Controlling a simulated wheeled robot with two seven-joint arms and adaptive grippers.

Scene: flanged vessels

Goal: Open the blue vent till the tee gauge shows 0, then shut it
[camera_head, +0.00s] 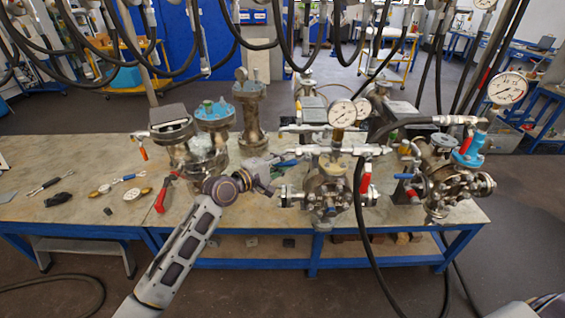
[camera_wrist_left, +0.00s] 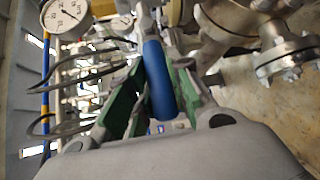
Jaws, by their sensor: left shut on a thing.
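The blue vent handle (camera_head: 286,163) shows at the left of the middle flanged vessel (camera_head: 330,186). My left gripper (camera_head: 268,168) reaches it from the left. In the left wrist view the blue handle (camera_wrist_left: 158,80) lies between the green pads of my left gripper (camera_wrist_left: 152,98), which is shut on it. A round white gauge (camera_head: 342,112) stands above the middle vessel, with another gauge (camera_head: 363,110) close behind it. A gauge also shows in the left wrist view (camera_wrist_left: 67,15). Its dial is too small to read surely, and I cannot tell which is the tee gauge. My right gripper is out of view.
A red handle (camera_head: 366,178) hangs at the middle vessel's right. Another vessel (camera_head: 440,180) with a large gauge (camera_head: 507,89) stands on the right. Vessels with blue tops (camera_head: 214,112) stand on the left. Black hoses hang in front. Tools (camera_head: 128,178) lie on the left of the bench.

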